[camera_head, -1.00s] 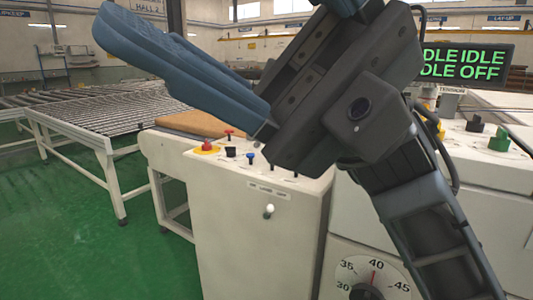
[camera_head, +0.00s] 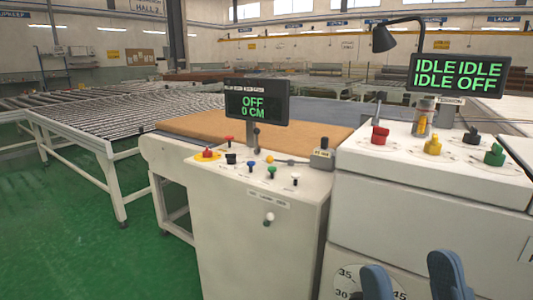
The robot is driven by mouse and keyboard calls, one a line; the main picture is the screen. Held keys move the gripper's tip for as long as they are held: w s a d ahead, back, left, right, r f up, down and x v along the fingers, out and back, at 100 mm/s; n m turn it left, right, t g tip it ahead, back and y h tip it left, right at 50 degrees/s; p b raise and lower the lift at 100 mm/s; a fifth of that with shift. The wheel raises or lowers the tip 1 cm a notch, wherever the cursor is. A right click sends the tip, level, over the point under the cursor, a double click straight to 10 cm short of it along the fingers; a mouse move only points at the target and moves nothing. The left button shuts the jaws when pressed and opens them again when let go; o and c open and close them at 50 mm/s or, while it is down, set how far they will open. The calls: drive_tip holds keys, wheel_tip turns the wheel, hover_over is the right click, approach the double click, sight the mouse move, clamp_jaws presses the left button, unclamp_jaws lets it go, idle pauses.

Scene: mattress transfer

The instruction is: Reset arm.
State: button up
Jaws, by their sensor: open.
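My gripper (camera_head: 412,276) shows at the bottom right of the head view, only its two blue fingers in sight. The fingers stand apart with nothing between them. They are in front of the white right-hand cabinet (camera_head: 425,225) and partly cover its round numbered dial (camera_head: 352,280). The rest of my arm is out of view.
A white control console (camera_head: 255,240) carries several coloured knobs and a display (camera_head: 257,107) reading OFF 0 CM. Another display (camera_head: 459,78) reads IDLE and OFF. A brown mattress-like slab (camera_head: 200,124) lies behind. A roller conveyor (camera_head: 120,112) stands left; green floor (camera_head: 60,230) is clear.

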drive_tip(key=s+d+f+m+g+h, duration=0.1)
drive_tip(key=s+d+f+g, duration=0.2)
drive_tip(key=s+f, duration=0.3)
drive_tip(key=s+d+f+g+h+p, duration=0.1)
drive_tip(key=s+d+f+g+h, duration=0.1)
drive_tip(key=s+f+g, duration=0.4)
drive_tip(key=s+d+f+m+g+h+p, duration=0.1)
drive_tip(key=s+d+f+g+h, duration=0.1)
drive_tip(key=s+d+f+g, duration=0.2)
drive_tip(key=s+d+f, duration=0.1)
drive_tip(key=s+f, duration=0.2)
drive_tip(key=s, duration=0.2)
drive_tip(key=shift+s+f+m, duration=0.3)
drive_tip(key=shift+s, duration=0.05)
